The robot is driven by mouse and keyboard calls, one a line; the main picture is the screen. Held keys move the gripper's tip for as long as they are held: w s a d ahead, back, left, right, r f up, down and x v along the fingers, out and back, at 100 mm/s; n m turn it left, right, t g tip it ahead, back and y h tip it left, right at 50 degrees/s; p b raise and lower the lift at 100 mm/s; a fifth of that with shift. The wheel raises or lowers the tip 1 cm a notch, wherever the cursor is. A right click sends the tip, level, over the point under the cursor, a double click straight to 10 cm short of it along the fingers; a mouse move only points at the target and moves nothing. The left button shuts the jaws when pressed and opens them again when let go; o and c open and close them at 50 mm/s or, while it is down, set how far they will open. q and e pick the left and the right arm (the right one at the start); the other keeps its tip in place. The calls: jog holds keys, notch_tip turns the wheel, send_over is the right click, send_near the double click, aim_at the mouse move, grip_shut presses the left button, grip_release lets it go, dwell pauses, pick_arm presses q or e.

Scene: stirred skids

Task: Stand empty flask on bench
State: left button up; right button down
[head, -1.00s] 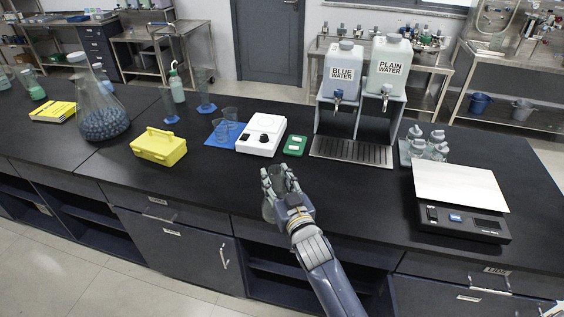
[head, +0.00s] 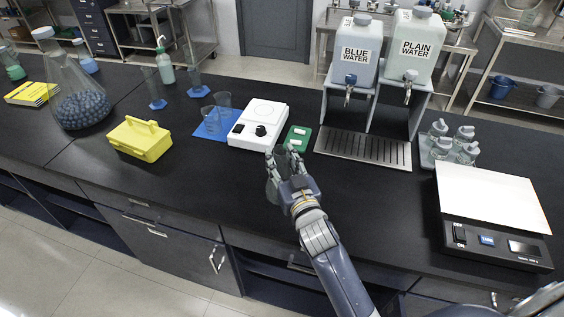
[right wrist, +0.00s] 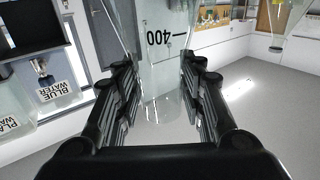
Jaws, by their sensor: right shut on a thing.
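My left gripper is not in view.
A white stirrer hotplate (head: 258,122) and a green pad (head: 297,138) lie just beyond the gripper. A yellow box (head: 140,138) is to the left. A drip tray (head: 362,150) and a balance (head: 490,200) are to the right.

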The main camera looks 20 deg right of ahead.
jog(key=shift+f, duration=0.65)
jog(key=shift+w+d+f, duration=0.1)
jog(key=shift+w, duration=0.15)
jog(key=shift+w+d, duration=0.1)
jog(key=shift+w, duration=0.1)
jog(key=c, duration=1.4)
grip_release()
jog(key=shift+f, duration=0.1)
jog(key=o, duration=0.4)
jog(key=shift+s, duration=0.2)
jog(key=shift+c, duration=0.2)
jog(key=shift+s+r, duration=0.1)
jog(key=shift+r, duration=0.1)
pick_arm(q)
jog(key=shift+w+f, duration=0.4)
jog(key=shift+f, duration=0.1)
pick_arm(e)
jog(key=shift+f, duration=0.1)
